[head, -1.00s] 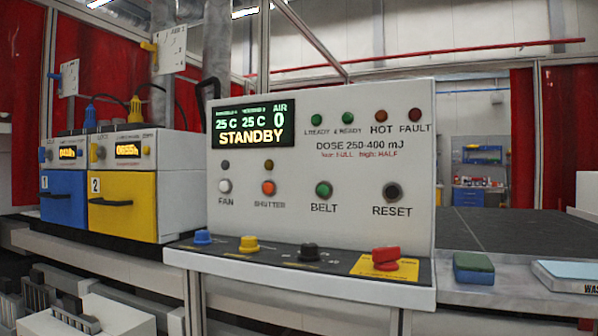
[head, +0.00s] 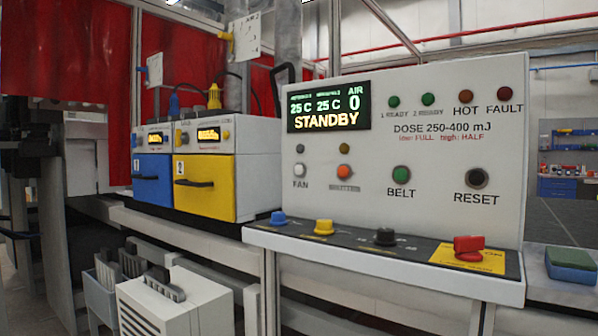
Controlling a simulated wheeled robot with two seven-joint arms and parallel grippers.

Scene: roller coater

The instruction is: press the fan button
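The white fan button (head: 299,170) sits at the lower left of the white control panel (head: 450,90), above the label FAN. A small dark lamp (head: 300,148) is above it. The panel's display (head: 328,106) reads 25 C, 25 C, AIR 0 and STANDBY. To the right of the fan button are the orange shutter button (head: 344,172), the green belt button (head: 401,175) and the dark reset button (head: 477,178). Neither of my grippers shows in the head view.
A ledge below the panel carries blue (head: 278,218), yellow (head: 324,227) and black (head: 385,236) knobs and a red switch (head: 468,246). Blue (head: 152,183) and yellow (head: 207,190) drawer units stand left. A green-topped block (head: 571,264) lies right. A white box (head: 170,300) is lower left.

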